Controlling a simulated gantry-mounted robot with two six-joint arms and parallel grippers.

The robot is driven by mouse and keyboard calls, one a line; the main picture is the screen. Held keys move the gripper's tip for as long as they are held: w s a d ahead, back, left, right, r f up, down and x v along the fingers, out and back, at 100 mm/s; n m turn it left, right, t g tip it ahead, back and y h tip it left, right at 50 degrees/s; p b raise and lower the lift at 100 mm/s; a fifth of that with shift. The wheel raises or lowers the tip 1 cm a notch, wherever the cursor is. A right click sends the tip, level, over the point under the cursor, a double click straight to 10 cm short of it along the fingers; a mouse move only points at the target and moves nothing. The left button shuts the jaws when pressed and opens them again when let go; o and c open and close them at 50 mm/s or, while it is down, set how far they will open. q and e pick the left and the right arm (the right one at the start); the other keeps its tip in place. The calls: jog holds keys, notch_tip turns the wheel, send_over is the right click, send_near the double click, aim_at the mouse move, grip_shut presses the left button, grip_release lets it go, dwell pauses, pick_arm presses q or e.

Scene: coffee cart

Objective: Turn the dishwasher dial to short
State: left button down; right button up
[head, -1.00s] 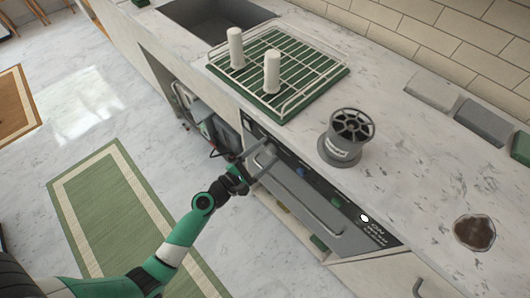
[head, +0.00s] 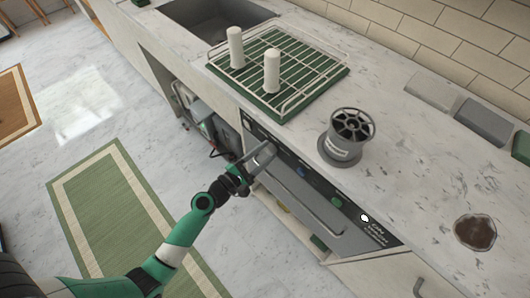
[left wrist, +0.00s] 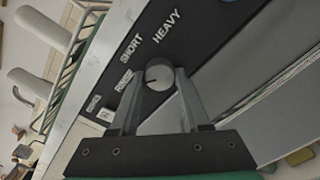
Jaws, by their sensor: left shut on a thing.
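The dishwasher's dark control panel (head: 296,170) runs along the front under the counter. Its round grey dial (left wrist: 159,73) sits between the fingers of my left gripper (left wrist: 160,78), which is shut on it. The words SHORT (left wrist: 132,47) and HEAVY (left wrist: 167,26) are printed above the dial in the left wrist view; smaller labels lie to its left. A dark mark shows on the dial's lower left face, but its exact setting is hard to tell. In the head view my left gripper (head: 262,154) reaches the panel's left part and hides the dial. My right gripper is not in view.
A green dish rack (head: 300,92) with two white cylinders and a grey spool-like holder (head: 345,137) stand on the counter above.

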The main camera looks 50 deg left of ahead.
pick_arm(q)
jog(key=m+b, duration=0.2)
jog(key=m, duration=0.3)
jog(key=shift+m, duration=0.3)
jog(key=m+b, duration=0.1)
jog(key=m, duration=0.4)
jog(key=shift+r+b, duration=0.15)
jog(key=shift+b, duration=0.15)
jog(key=shift+m, duration=0.3)
jog(key=shift+c, duration=1.9)
grip_release()
jog(key=shift+s, duration=0.1)
